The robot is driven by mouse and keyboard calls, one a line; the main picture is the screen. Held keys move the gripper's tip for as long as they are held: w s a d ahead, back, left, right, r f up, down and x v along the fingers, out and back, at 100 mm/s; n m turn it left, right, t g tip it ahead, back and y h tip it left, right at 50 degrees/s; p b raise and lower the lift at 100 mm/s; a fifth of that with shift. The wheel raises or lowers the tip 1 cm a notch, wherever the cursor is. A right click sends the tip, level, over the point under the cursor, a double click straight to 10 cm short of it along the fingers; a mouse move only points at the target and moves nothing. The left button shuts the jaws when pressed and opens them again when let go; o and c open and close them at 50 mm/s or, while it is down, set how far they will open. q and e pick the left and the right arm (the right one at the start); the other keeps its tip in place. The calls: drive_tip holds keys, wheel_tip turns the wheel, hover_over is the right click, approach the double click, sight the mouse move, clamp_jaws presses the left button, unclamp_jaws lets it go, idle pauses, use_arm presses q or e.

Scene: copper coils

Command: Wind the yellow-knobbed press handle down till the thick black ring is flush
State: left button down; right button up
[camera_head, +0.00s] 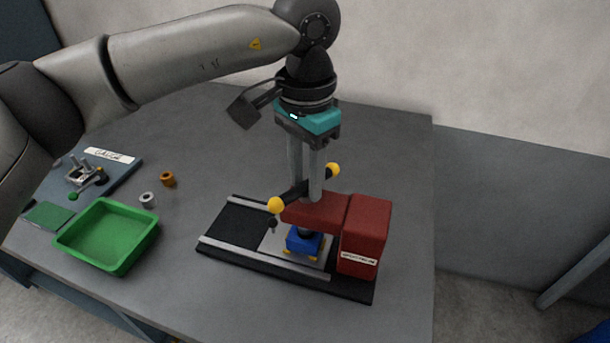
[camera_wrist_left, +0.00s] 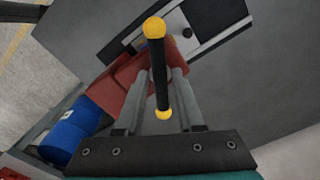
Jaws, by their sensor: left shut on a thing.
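The press (camera_head: 365,225) is red and stands on a black base with pale rails. Its handle is a black bar (camera_head: 291,195) with a yellow knob (camera_head: 275,205) at the near left end and another (camera_head: 333,170) at the far right end. My left gripper (camera_head: 309,196) points straight down from above and is shut on the middle of the bar. The left wrist view shows the bar (camera_wrist_left: 159,72) between the two grey fingers. A blue block (camera_head: 303,243) sits under the red arm. A dark part shows just above it; I cannot tell whether the black ring is flush. My right gripper is out of view.
A green tray (camera_head: 110,262) stands at the left, with a grey ring (camera_head: 148,199) and a copper-coloured ring (camera_head: 168,179) behind it. A gauge board (camera_head: 125,166) lies farther left. The table right of the press is bare. A blue drum (camera_wrist_left: 68,137) shows in the wrist view.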

use_arm(q)
drive_tip(key=shift+a, duration=0.1)
drive_tip(key=c, duration=0.8)
unclamp_jaws()
